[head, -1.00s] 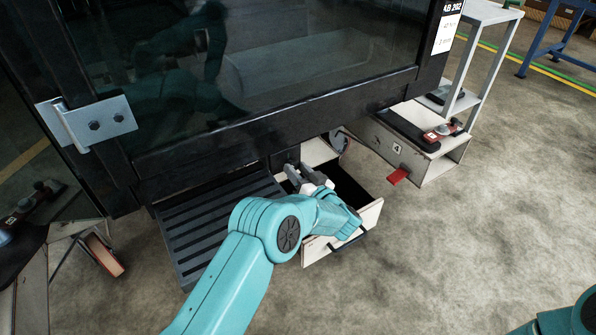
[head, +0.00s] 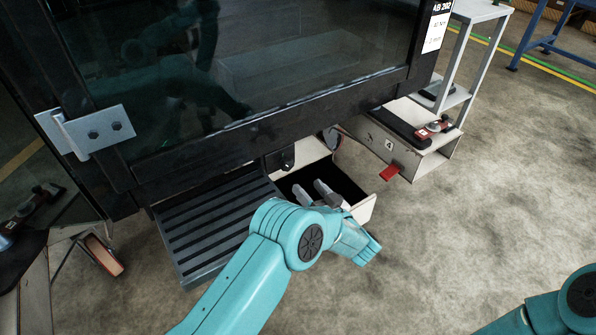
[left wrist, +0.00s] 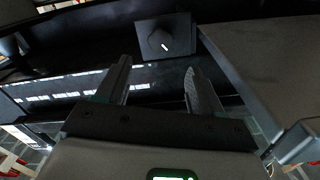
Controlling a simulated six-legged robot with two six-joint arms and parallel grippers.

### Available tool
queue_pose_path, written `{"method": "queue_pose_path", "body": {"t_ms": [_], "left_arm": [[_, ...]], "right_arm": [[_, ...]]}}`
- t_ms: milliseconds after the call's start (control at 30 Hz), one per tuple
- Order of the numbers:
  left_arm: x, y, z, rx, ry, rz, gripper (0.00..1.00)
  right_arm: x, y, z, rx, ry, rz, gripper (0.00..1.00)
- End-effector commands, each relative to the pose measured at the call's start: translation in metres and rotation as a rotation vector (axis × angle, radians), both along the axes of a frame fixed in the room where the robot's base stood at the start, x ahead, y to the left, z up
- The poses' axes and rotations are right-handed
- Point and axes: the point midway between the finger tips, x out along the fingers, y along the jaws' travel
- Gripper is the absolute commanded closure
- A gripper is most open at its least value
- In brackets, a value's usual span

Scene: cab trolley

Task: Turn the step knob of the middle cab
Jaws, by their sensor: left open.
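The middle cab (head: 250,125) has a dark frame and glass front, with a slatted dark step (head: 215,225) below it. The step knob (head: 284,159) is a small dark knob under the cab's lower edge, just right of the step. It also shows in the left wrist view (left wrist: 168,40), on a dark square plate, with a short white mark slanting on its face. My left gripper (head: 311,189) is open and empty, in front of and apart from the knob. Its two fingers (left wrist: 157,72) point toward the knob in the left wrist view. My right gripper is out of view.
An open pale drawer (head: 365,208) with a dark inside lies just under my left gripper. A unit marked 4 (head: 389,146) with a red tab (head: 389,173) stands to the right. The concrete floor (head: 460,240) at right is clear.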

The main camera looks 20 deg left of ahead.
Motion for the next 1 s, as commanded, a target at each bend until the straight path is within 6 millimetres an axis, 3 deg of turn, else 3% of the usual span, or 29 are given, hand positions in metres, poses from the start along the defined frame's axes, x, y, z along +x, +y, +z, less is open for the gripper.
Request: {"method": "queue_pose_path", "body": {"t_ms": [133,367,833,1000], "left_arm": [[-0.022,-0.03,0.002,0.0,0.001,-0.004,0.33],[-0.041,-0.053,0.0,0.0,0.001,-0.002,0.33],[-0.043,-0.055,-0.002,-0.007,0.003,-0.011,0.33],[-0.034,-0.045,-0.018,-0.069,0.029,-0.099,0.33]], "right_arm": [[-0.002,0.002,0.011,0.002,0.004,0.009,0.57],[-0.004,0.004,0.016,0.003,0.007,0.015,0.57],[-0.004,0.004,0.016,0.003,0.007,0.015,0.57],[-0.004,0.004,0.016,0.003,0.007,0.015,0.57]]}}
